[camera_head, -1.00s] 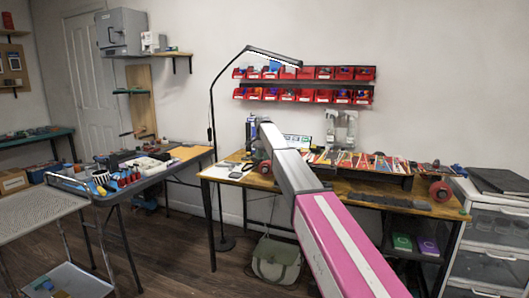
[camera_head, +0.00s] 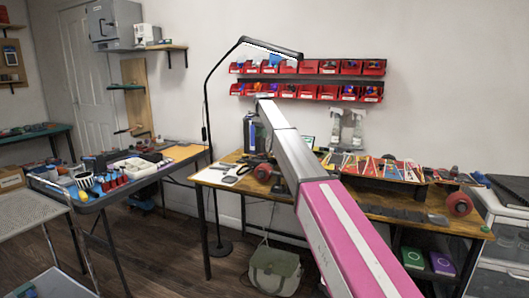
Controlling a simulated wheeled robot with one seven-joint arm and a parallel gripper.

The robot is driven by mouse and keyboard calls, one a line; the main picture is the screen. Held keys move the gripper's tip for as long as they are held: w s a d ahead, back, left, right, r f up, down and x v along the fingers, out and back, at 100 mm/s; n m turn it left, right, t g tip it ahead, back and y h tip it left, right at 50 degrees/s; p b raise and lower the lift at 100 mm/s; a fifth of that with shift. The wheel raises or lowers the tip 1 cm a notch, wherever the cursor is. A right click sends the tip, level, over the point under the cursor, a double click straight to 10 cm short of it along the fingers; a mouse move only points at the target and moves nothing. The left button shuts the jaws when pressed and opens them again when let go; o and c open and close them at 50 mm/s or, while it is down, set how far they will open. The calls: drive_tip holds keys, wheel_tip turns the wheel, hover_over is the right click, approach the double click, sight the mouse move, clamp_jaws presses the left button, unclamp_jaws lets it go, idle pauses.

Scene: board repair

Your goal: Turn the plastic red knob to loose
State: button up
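No red knob can be made out for certain. My pink and silver arm crosses the view from the lower right to the upper middle, in front of the bench. My gripper does not show.
A black floor lamp (camera_head: 207,130) stands at the bench's left. A bag (camera_head: 274,271) is on the floor below the bench. A tool table (camera_head: 130,175) stands to the left and a white drawer unit (camera_head: 497,262) to the right. Red bins (camera_head: 310,91) hang on the wall.

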sight(261, 154)
wheel_tip(261, 154, down, 11)
drive_tip(key=shift+r, duration=0.1)
idle(0.5)
clamp_jaws()
